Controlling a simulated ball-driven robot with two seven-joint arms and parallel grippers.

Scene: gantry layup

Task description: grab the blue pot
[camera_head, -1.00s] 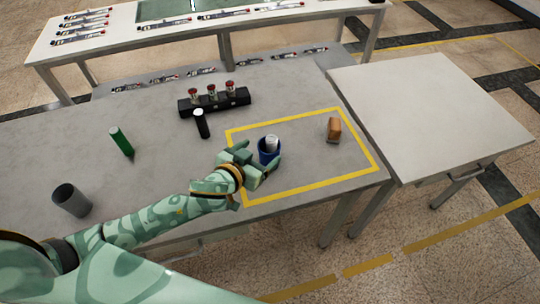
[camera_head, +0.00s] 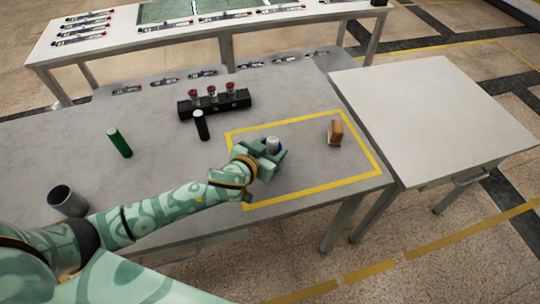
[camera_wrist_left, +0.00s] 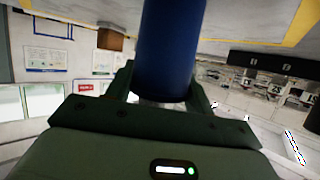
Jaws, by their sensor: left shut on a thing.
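The blue pot shows large in the left wrist view (camera_wrist_left: 168,48), between the fingers of my left gripper. In the head view my left gripper (camera_head: 268,160) is shut on the pot, inside the yellow-outlined area of the grey table. The gripper hides most of the pot there. A pale grey cylindrical thing (camera_head: 272,145) shows at the pot's top. I cannot tell whether the pot touches the table. My right gripper is not in view.
A brown block (camera_head: 335,132) stands right of the gripper within the yellow outline (camera_head: 312,191). A black rack (camera_head: 214,103) with red-topped items, a black cylinder (camera_head: 201,126), a green cylinder (camera_head: 119,142) and a grey cup (camera_head: 67,201) stand leftward. The right-hand table (camera_head: 430,115) is bare.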

